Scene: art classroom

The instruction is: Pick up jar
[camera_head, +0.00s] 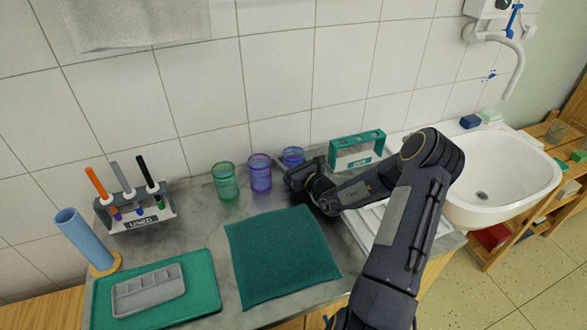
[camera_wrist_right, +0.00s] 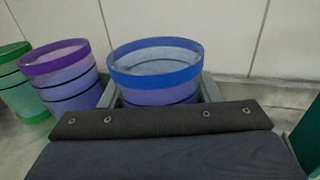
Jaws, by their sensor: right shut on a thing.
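Three translucent jars stand in a row near the tiled wall: a green jar (camera_head: 225,181), a purple jar (camera_head: 260,173) and a blue-rimmed jar (camera_head: 293,156). My right gripper (camera_head: 297,169) is at the blue-rimmed jar, and its body hides the jar's lower part in the head view. In the right wrist view the blue-rimmed jar (camera_wrist_right: 155,70) sits between the fingers of my right gripper (camera_wrist_right: 157,92), which are shut on it. The purple jar (camera_wrist_right: 62,75) and green jar (camera_wrist_right: 20,88) stand to its left, apart from the gripper. My left gripper is not in view.
A teal cloth (camera_head: 282,257) lies in front of the jars. At left are a "USED" marker rack (camera_head: 137,214), a blue tube (camera_head: 84,240) and a palette (camera_head: 148,290) on a green tray (camera_head: 206,300).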

